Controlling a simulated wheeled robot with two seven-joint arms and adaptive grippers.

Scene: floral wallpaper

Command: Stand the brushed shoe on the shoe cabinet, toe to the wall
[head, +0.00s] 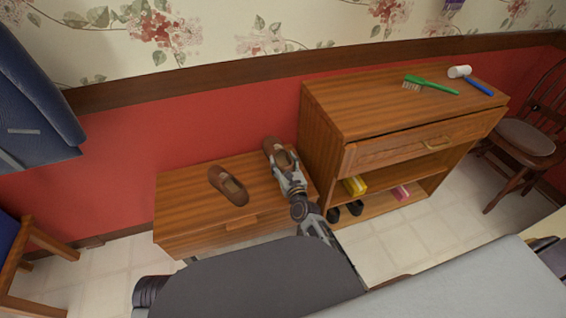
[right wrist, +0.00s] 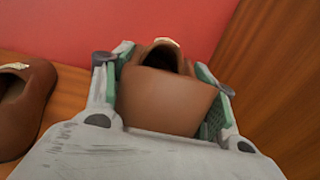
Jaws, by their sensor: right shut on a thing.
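A brown shoe (head: 271,147) with a light buckle is at the right end of the low wooden cabinet (head: 190,226). Its toe points to the red wall and its heel to me. My right gripper (head: 285,166) is shut on this shoe, with one finger on each side of the heel. The held shoe (right wrist: 165,98) looks upright in the right wrist view. I cannot tell whether its sole touches the top. A matching brown shoe (head: 229,186) stands on the same top to the left, apart from it. My left gripper is out of view.
A taller wooden cabinet (head: 330,110) stands close on the right. A green brush (head: 430,86) and a white-headed, blue-handled tool (head: 470,78) lie on it. Its shelves hold a yellow box (head: 355,186), a pink item (head: 400,192) and dark shoes (head: 354,208). A chair (head: 525,140) is far right.

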